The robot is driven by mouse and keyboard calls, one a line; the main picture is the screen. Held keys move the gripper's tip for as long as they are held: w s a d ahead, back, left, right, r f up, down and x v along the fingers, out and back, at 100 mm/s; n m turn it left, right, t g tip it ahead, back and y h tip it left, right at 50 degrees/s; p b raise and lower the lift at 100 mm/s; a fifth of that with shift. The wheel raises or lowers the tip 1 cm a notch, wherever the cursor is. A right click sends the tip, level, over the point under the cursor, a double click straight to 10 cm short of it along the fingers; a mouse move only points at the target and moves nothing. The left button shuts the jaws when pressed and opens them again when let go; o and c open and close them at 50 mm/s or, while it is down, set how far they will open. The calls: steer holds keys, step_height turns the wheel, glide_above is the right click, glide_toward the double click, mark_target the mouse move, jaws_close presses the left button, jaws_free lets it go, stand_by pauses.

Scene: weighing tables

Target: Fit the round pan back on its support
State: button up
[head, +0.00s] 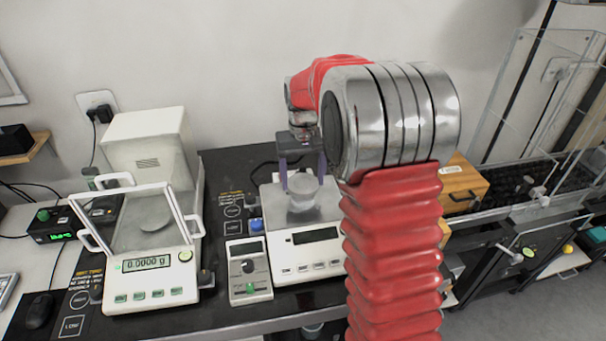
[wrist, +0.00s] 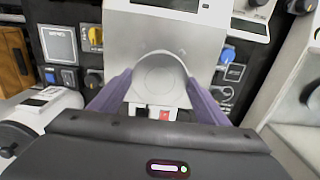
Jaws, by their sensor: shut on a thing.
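My gripper (head: 302,165) points down over the right-hand balance (head: 318,238). Its purple fingers are shut on a pale round, cup-like thing (head: 303,188), which looks like the round pan. In the wrist view the same pale round pan (wrist: 159,76) shows between the two fingers (wrist: 158,92). It is over the balance's grey top plate (head: 325,208). I cannot tell whether its underside touches the plate or a support. The support itself is hidden beneath it.
A second balance (head: 150,262) with a glass shield and lit display stands to the left. A small control box (head: 249,270) stands between the balances. A wooden box (head: 462,188) is at the right, behind my arm. A clear enclosure (head: 540,90) stands at the far right.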

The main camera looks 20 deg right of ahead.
mark_target(303, 183)
steer(key=shift+f, duration=1.7)
steer(key=shift+f, duration=0.55)
stand_by(0.4)
steer(key=o, duration=1.2)
steer(key=shift+c, duration=0.2)
step_height(303, 183, up, 14)
steer(key=shift+f, duration=0.15)
steer(key=shift+w+d, duration=0.1)
